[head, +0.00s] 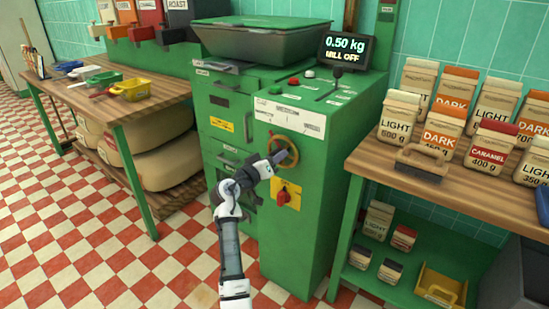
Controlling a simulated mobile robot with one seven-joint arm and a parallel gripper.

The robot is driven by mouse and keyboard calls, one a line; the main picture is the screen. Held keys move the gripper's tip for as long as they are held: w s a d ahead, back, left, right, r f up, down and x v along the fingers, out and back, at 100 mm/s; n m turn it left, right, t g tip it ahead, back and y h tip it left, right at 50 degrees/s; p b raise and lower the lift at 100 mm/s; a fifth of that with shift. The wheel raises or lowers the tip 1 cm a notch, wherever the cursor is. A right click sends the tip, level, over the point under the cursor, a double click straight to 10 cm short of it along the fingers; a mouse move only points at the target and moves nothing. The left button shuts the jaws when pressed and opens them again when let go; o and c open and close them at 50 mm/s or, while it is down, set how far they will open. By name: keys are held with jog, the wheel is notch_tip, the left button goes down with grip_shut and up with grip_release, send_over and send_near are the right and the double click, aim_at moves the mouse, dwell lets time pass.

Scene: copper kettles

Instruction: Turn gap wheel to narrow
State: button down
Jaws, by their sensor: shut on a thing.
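The gap wheel (293,146) is a round, brass-coloured handwheel on the front of the green mill (310,200), below a white label strip. My gripper (279,156) is at the wheel's lower left part and is shut on it. The gripper and wrist cover part of the wheel and its hub. The fingertips are small here, so the exact grip point on the rim is hard to make out. The display (344,49) on top of the mill reads 0.50 kg and MILL OFF.
A red rotary switch on a yellow plate (287,194) sits just below the wheel. A wooden shelf (455,180) with labelled bags stands close on the right. A wooden table (150,97) with scoops stands left, sacks beneath. The checkered floor in front is clear.

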jog(key=c, duration=0.9)
grip_release()
jog(key=b+v, duration=0.1)
jog(key=v, duration=1.2)
jog(key=shift+s+a, duration=0.3)
